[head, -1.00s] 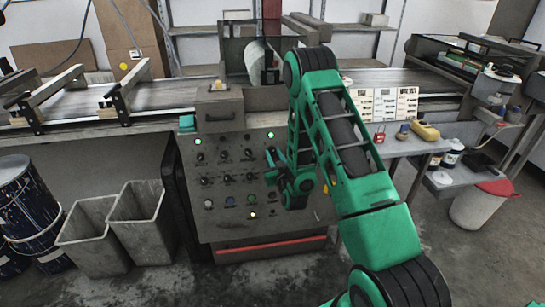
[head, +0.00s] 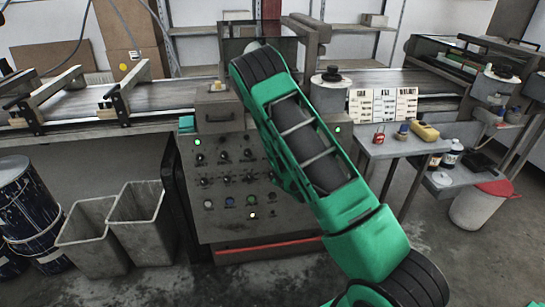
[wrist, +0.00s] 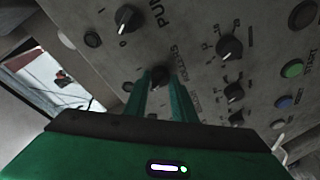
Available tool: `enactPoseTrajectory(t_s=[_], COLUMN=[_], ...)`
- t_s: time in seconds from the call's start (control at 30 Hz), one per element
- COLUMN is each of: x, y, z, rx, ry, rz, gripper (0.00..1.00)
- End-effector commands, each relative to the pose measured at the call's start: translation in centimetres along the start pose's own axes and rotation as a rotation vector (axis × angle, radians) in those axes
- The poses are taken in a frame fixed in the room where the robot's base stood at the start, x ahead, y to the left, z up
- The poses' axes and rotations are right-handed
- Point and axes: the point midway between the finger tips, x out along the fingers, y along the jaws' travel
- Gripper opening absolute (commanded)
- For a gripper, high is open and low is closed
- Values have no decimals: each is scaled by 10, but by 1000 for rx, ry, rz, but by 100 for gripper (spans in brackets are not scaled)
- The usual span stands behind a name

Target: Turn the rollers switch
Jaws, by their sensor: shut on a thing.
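The rollers switch (wrist: 160,73) is a dark knob on the grey control panel (wrist: 200,60). A faint label that seems to read "ROLLERS" is beside it. My gripper (wrist: 168,88) has its two green fingers on either side of this knob and is shut on it. The fingers hide part of the knob, so its pointer's direction cannot be told. In the head view, the panel (head: 222,225) stands in the middle and my green arm covers its right part, hiding my gripper and the switch.
Another knob (wrist: 127,18) by the "PUMP" label is close by. More knobs (wrist: 229,48), a green button (wrist: 292,68) and a blue button (wrist: 284,102) sit to the right. Two grey bins (head: 140,222) stand left of the panel; a side table (head: 385,148) is right.

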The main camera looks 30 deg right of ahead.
Motion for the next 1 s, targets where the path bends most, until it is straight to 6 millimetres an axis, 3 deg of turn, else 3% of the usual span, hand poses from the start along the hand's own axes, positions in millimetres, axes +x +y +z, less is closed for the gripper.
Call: enactPoseTrajectory(t_s=[0.4,1.0], x=[0,0], y=[-3,0], z=[-2,-1], rx=[-177,-218], ry=[-9,-12], rz=[-41,-45], gripper=[1,1])
